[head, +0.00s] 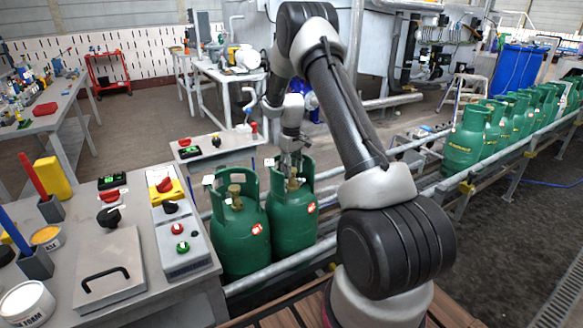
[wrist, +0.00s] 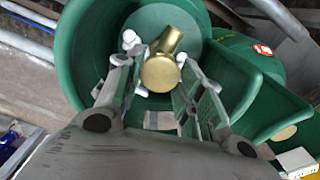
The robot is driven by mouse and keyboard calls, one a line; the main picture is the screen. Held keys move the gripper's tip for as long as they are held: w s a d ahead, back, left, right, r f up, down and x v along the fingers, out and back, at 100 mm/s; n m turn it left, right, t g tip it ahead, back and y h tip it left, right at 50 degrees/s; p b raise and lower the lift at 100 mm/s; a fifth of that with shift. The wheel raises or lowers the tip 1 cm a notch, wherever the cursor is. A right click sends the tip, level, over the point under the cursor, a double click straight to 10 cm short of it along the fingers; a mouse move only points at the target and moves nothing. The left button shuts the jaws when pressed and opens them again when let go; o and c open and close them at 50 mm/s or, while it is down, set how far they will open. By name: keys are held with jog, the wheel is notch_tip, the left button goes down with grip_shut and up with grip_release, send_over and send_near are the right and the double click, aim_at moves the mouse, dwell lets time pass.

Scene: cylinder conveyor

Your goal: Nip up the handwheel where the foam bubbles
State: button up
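Two green gas cylinders stand at the near end of the conveyor, one at left (head: 240,240) and one at right (head: 293,222). My gripper (head: 291,168) points down into the collar of the right one. In the wrist view, a brass valve with a round end (wrist: 160,73) sits inside the green collar (wrist: 88,40). Small white blobs (wrist: 131,39), like foam, show beside the brass. My gripper's fingers (wrist: 157,88) are spread on either side of the valve, with gaps to the brass. The left cylinder's brass valve (head: 236,196) shows no clear foam.
Several more green cylinders (head: 465,142) line the conveyor at right. A metal rail (head: 285,263) runs in front of the two near cylinders. A bench with a button box (head: 183,240) stands at left. Another cylinder's collar (wrist: 275,105) is close beside the gripper in the wrist view.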

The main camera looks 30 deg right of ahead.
jog(key=shift+c, duration=1.3)
jog(key=m, duration=0.5)
jog(key=o, duration=1)
notch_tip(320, 180, up, 12)
jog(key=shift+s, duration=0.1)
